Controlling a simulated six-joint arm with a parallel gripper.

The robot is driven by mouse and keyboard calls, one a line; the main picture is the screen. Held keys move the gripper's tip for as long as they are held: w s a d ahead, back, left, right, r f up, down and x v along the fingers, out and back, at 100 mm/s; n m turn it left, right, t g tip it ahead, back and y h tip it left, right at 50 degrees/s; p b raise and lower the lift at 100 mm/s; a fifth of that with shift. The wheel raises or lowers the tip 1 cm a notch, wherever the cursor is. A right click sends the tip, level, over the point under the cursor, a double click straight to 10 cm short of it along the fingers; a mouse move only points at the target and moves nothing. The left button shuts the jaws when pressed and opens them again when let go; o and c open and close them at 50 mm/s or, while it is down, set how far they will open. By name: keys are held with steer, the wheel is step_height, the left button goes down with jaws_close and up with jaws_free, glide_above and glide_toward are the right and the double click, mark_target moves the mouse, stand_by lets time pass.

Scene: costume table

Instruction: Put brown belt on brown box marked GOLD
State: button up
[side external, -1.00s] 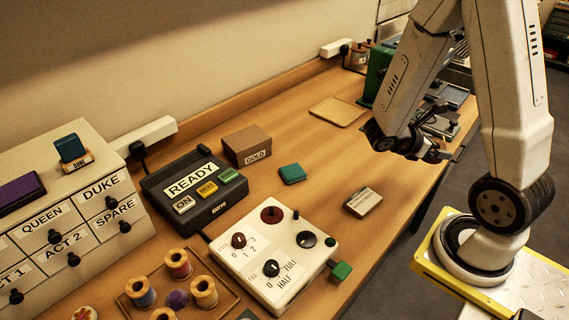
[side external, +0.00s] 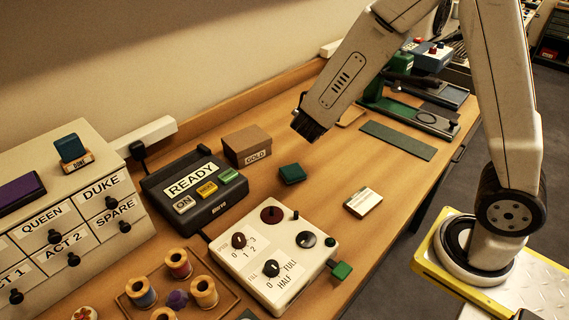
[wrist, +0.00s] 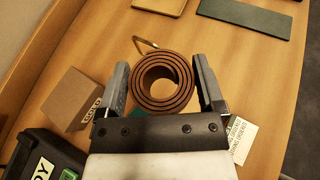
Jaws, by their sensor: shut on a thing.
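The brown belt (wrist: 162,103), coiled in a roll with a brass-coloured buckle loop at its far side, is between the fingers of my gripper (wrist: 161,68) in the wrist view. The gripper is shut on it. The brown box (side external: 247,142) with the GOLD label stands at the back of the table, behind the READY panel. It also shows in the wrist view (wrist: 72,98), left of the gripper and apart from the belt. In the side view my arm's end is up and to the right of the box; the fingers and belt cannot be made out there.
The black READY panel (side external: 194,190) stands close in front of the box. A small green block (side external: 292,173), a white card (side external: 363,202) and a white dial panel (side external: 280,266) lie nearby. A green mat (side external: 398,140) lies on the right.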

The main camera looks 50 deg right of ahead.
steer(key=w+a+r+n+t+y, duration=0.35)
steer(key=w+a, duration=0.25)
steer(key=a, duration=0.2)
glide_above(248, 139)
steer(key=s, duration=0.1)
steer(key=shift+h, duration=0.45)
steer(key=f, duration=0.9)
steer(key=shift+s+a+f, duration=0.1)
steer(key=shift+s, duration=0.1)
steer(key=shift+w+f, duration=0.4)
steer(key=shift+w+f, duration=0.25)
steer(key=shift+f, duration=1.55)
steer(key=shift+f, duration=0.1)
